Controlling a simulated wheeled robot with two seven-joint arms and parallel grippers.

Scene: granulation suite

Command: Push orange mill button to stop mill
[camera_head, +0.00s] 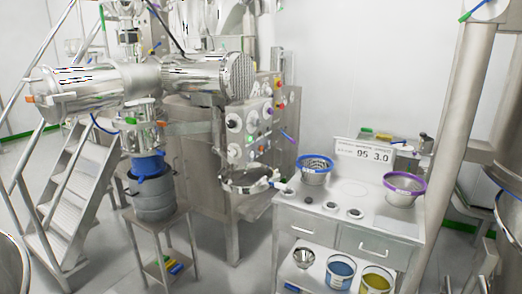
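A grey control panel (256,128) stands upright on the side of the steel machine, near the middle of the view. It carries several round dials, knobs and small coloured buttons. Neither of my grippers is in view.
A steel bench (380,222) at the right holds a blue-rimmed sieve (315,170), a purple-rimmed sieve (404,188) and a display (362,152). A stand (158,218) with a grey drum (152,194) and a staircase (70,190) are at the left. Some floor is clear in front.

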